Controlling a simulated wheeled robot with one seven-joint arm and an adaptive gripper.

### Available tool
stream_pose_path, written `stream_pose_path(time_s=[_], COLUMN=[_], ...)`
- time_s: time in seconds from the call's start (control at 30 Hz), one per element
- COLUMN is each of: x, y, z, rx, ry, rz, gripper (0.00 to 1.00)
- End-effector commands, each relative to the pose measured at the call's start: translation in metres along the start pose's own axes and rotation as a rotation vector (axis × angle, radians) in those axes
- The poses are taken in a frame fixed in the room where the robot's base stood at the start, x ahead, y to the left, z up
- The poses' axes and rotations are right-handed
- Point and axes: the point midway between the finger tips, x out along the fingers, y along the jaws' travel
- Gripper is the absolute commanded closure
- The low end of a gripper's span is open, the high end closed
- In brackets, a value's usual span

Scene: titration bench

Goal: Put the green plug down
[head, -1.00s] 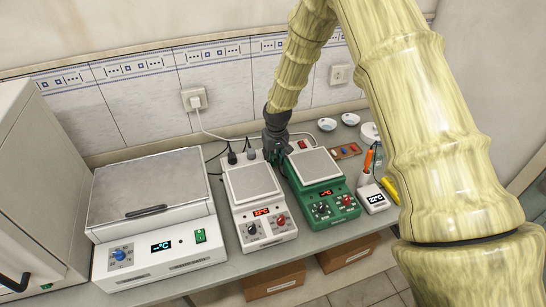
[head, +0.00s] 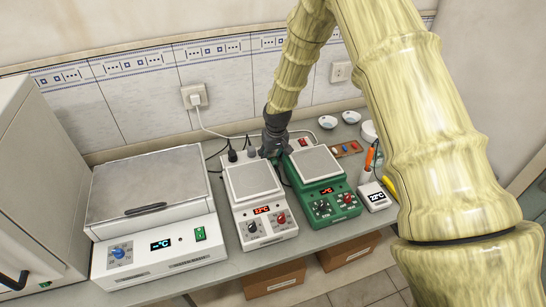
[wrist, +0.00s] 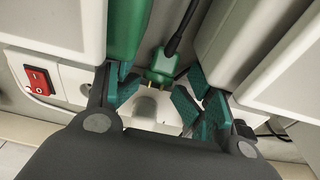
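The green plug (wrist: 161,66) shows in the wrist view, with its metal pins pointing toward my gripper and a black cord running up from its far end. It lies between a green housing and a white one, above or on a pale surface; I cannot tell contact exactly. My gripper (wrist: 158,98) is open, its teal-padded fingers apart on either side, with clear space between the pads and the plug. In the head view my gripper (head: 273,151) is behind the white hotplate (head: 253,181) and the green hotplate (head: 315,165); the plug is hidden there.
A white power strip with a red switch (wrist: 38,80) is at the left in the wrist view. In the head view, a large metal-topped heater (head: 150,190) stands left, small white dishes (head: 328,122) at the back right, and a wall socket (head: 194,97) behind.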

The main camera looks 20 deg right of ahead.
Motion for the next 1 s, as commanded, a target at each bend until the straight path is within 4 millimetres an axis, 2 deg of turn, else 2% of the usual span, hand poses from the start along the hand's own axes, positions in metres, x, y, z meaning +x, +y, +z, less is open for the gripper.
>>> stream_pose_path(time_s=[0.23, 0.43, 1.0], x=[-0.001, -0.017, -0.09], y=[0.001, 0.001, 0.0], z=[0.002, -0.002, -0.003], rx=[0.001, 0.001, 0.001], ry=[-0.004, 0.0, 0.003], rz=[0.001, 0.001, 0.0], gripper=[0.49, 0.49, 0.49])
